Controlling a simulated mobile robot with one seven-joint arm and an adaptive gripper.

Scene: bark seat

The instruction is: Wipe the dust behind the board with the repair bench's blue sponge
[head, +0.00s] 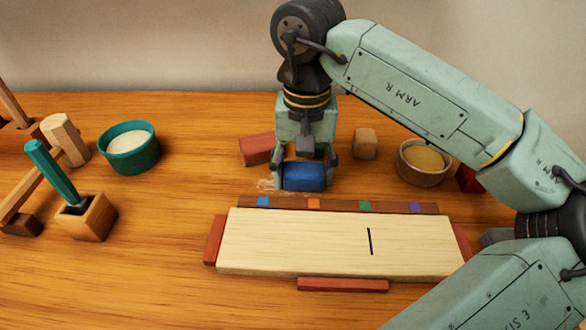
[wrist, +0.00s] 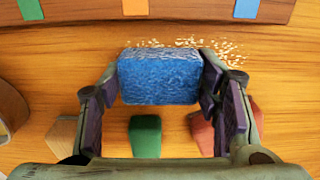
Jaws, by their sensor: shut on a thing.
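My gripper (head: 305,172) is shut on the blue sponge (head: 305,177), just behind the board. In the wrist view the sponge (wrist: 160,77) sits between the two fingers. The pale board (head: 320,240) lies flat on the table, with a dark strip (head: 340,206) with coloured squares along its back edge. Dust (head: 267,184) lies on the table at the left of the sponge. In the wrist view the dust (wrist: 220,48) is a patch of pale crumbs between the sponge and the strip. I cannot tell whether the sponge touches the table.
A red block (head: 256,148) and a wooden block (head: 365,143) stand behind the sponge. A green block (wrist: 145,135) shows in the wrist view. A teal bowl (head: 130,150) stands left and a bowl of yellow grains (head: 425,161) right. A wooden holder (head: 87,220) with a teal handle stands at left.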

